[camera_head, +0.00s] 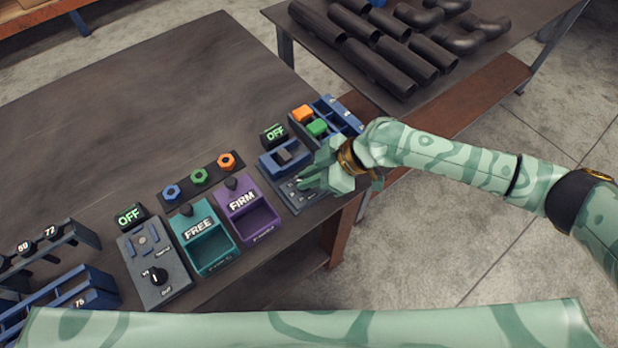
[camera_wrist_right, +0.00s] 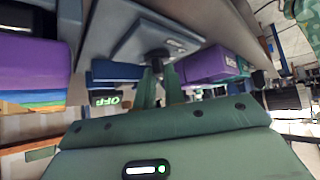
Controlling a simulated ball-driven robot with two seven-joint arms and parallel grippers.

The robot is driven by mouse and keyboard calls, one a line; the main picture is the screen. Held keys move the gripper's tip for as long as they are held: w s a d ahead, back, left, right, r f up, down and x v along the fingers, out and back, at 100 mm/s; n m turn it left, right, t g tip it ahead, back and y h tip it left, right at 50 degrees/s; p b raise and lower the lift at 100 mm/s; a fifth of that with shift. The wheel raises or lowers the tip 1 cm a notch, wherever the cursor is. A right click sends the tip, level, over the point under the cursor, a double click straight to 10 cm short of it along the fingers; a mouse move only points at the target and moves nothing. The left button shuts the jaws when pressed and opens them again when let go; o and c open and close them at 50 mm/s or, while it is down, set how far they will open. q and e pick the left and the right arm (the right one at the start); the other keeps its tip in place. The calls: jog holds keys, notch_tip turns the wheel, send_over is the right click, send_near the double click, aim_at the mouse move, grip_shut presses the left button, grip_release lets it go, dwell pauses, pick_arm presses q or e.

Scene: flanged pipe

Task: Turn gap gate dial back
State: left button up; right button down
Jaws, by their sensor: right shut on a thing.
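My right gripper (camera_head: 306,181) reaches in from the right, low over a dark grey panel with a blue gate (camera_head: 284,157) on the bench's near edge. In the right wrist view its two fingers (camera_wrist_right: 161,86) are closed at a small black dial (camera_wrist_right: 157,57) on the panel (camera_wrist_right: 128,44). The fingers hide most of the dial in the head view, so I cannot read its setting. A display (camera_head: 275,135) behind the gate reads OFF in green. I cannot read a label naming this panel. My left gripper is not in view.
Left of the gripper stand a purple FIRM bin (camera_head: 240,199), a teal FREE bin (camera_head: 194,226) and another dial panel (camera_head: 146,252) with its own OFF display (camera_head: 129,215). A blue rack (camera_head: 339,112) stands close behind the gripper. The bench's far left surface (camera_head: 150,100) is clear.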

dwell(0.3)
jog(key=c, duration=1.5)
grip_release()
jog(key=p+v, duration=0.2)
jog(key=v, duration=1.4)
jog(key=shift+d, duration=0.1)
jog(key=shift+r, duration=0.1)
